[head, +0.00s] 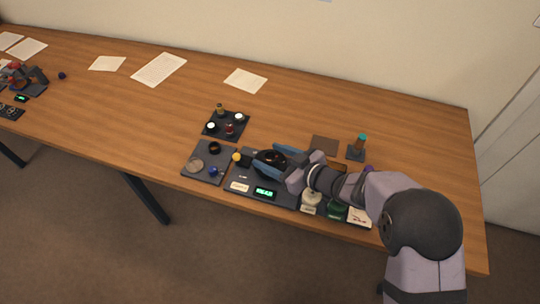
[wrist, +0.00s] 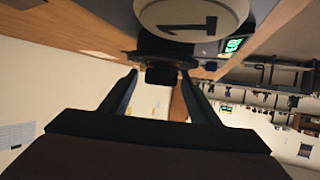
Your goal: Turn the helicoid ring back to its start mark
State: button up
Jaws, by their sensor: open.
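The lens assembly with its dark ring (head: 270,162) sits on a dark base plate (head: 246,189) near the front of the table. The arm partly covers it, and the start mark cannot be made out. My gripper (head: 272,158) is open, its blue-grey fingers on either side of the dark ring. In the wrist view, the open fingers of my gripper (wrist: 163,88) are spread around a small dark block (wrist: 161,75), below a dark round part. Whether the fingers touch the ring cannot be told. A green lit display (head: 265,193) is at the plate's front.
A dark tray (head: 185,165) with a black ring, a round disc and a blue knob lies to the left.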

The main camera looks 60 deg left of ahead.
jog(key=shift+b+v, duration=0.6)
jog(key=shift+v, duration=2.75)
jog(key=w+d+r+m+t+h, duration=0.1)
jog(key=w+d+m+t+h, duration=0.1)
jog(key=w+d+m+t, duration=0.65)
jog(key=w+d+r+n+t+h, duration=0.1)
jog(key=w+d, duration=0.5)
jog(key=w, duration=0.8)
jog(key=w+d+m+t+h+p, duration=0.1)
jog(key=w+d+m+t+h, duration=0.3)
jog(key=d, duration=0.7)
jog(key=s+d+m+g+h+p, duration=0.1)
jog(key=s+d+m+g+h, duration=0.15)
jog(key=d, duration=0.85)
jog(key=s+d+m+g+h, duration=0.1)
jog(key=d+m+h, duration=0.2)
jog(key=d, duration=0.8)
jog(key=s+d+m+g, duration=0.2)
jog(key=s+d, duration=0.2)
jog(key=s, duration=0.3)
jog(key=s+d+m+g, duration=0.3)
jog(key=s+d, duration=0.1)
jog(key=s, duration=0.4)
jog(key=shift+s+r+p, duration=0.25)
jog(key=shift+r+p, duration=0.05)
